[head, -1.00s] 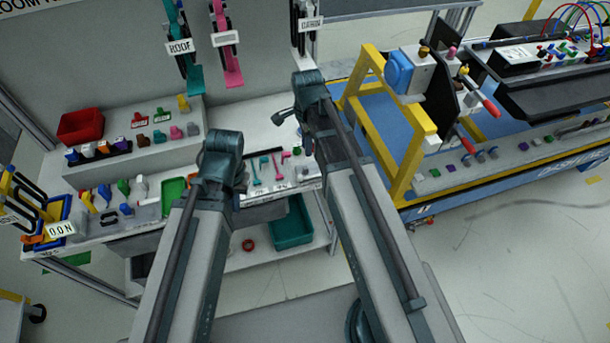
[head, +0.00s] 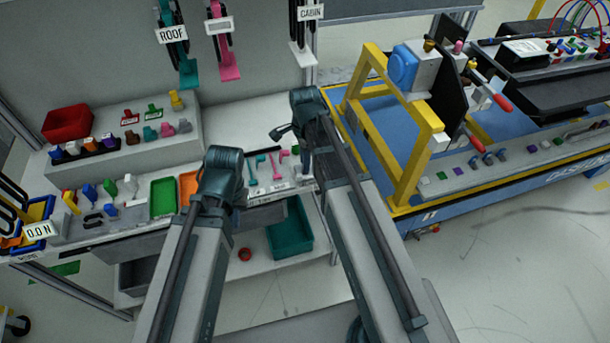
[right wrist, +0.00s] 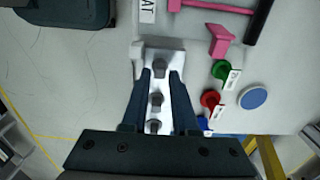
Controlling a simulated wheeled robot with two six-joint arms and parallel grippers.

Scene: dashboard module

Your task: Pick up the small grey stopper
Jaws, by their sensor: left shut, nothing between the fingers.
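In the right wrist view, a white holder (right wrist: 174,54) carries three grey stoppers in a row: one at the far end (right wrist: 159,70), one in the middle (right wrist: 156,99) and one nearest my palm (right wrist: 153,126). I cannot tell for sure which is the small one. My right gripper (right wrist: 160,73) is open, its fingertips on either side of the far stopper, with no clear contact visible. In the head view, the right arm's end hides the holder. My left gripper (head: 222,180) is shut and empty over the bench, its fingers mostly hidden by the wrist.
Beside the holder lie a green knob (right wrist: 221,69), a red knob (right wrist: 209,99) and a pink piece (right wrist: 220,42). The bench edge lies left of the holder in the wrist view. A yellow frame (head: 417,155) stands right of my right arm.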

